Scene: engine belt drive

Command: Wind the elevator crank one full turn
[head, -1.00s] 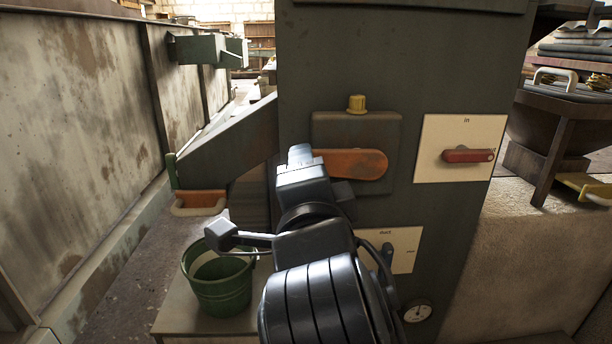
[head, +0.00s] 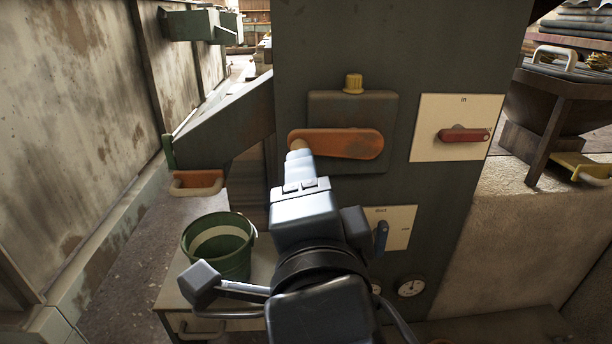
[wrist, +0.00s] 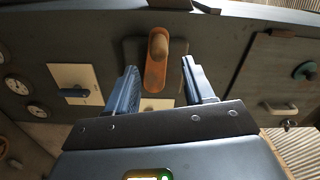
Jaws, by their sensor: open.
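The elevator crank (head: 345,144) is an orange, rust-marked arm on a dark box on the machine's grey panel. It lies about level, with its handle end at the left. In the wrist view the crank (wrist: 155,72) shows with its rounded wooden knob (wrist: 158,44) toward the camera. My gripper (head: 299,152) is in front of the crank's left end in the head view and hides part of the knob there. In the wrist view my gripper (wrist: 160,82) is open, its two fingers on either side of the crank's line. Nothing is between the fingers; I cannot tell the remaining distance.
A yellow knob (head: 353,84) tops the crank box. A red lever (head: 464,135) on a white plate is at right, a blue lever (head: 381,238) below. Gauges (head: 411,287) sit lower. A green bucket (head: 219,246) stands at left, and a sloping chute (head: 225,125) juts out above it.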

